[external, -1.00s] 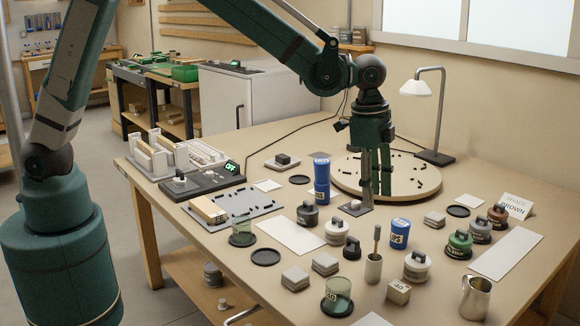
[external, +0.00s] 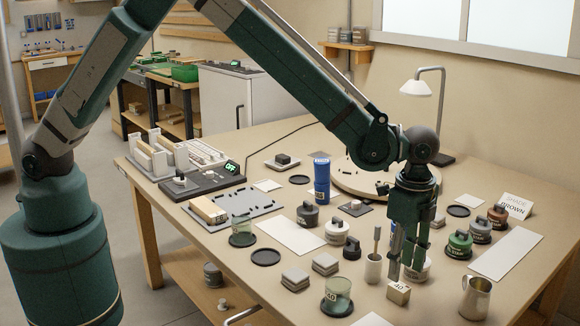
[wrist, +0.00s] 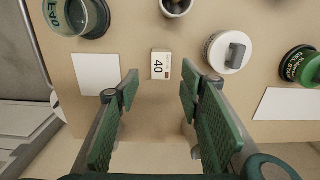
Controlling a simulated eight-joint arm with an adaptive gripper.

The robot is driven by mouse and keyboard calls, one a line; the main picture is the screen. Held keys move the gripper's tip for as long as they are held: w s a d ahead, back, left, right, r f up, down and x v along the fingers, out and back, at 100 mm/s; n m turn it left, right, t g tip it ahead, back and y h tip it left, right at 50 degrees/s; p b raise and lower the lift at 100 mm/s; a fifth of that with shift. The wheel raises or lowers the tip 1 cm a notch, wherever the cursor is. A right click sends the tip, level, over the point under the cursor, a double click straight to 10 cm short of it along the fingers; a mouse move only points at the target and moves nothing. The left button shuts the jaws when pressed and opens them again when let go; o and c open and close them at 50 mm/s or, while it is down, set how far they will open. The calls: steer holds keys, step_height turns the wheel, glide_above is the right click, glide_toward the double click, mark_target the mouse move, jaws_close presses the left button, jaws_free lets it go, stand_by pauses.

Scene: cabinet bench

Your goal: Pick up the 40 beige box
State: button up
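The beige box marked 40 (external: 398,292) stands on the bench near its front edge. In the wrist view the box (wrist: 160,65) lies ahead of my fingers, centred between them, with its 40 label facing up. My gripper (external: 404,268) hangs just above and around the back of the box in the external view; I cannot tell whether it touches. In the wrist view my gripper (wrist: 158,85) is open, with a wide empty gap between its green finger pads.
A white-lidded jar (wrist: 228,52) stands right of the box. A metal pitcher (external: 475,298) stands to the right. White cards (wrist: 97,74) lie on the bench.

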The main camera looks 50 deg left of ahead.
mark_target(401, 287)
steer(key=shift+f, duration=1.3)
steer(key=shift+w+d+f+b, duration=0.1)
steer(key=shift+f+b, duration=0.75)
steer(key=shift+f, duration=1.8)
steer(key=c, duration=1)
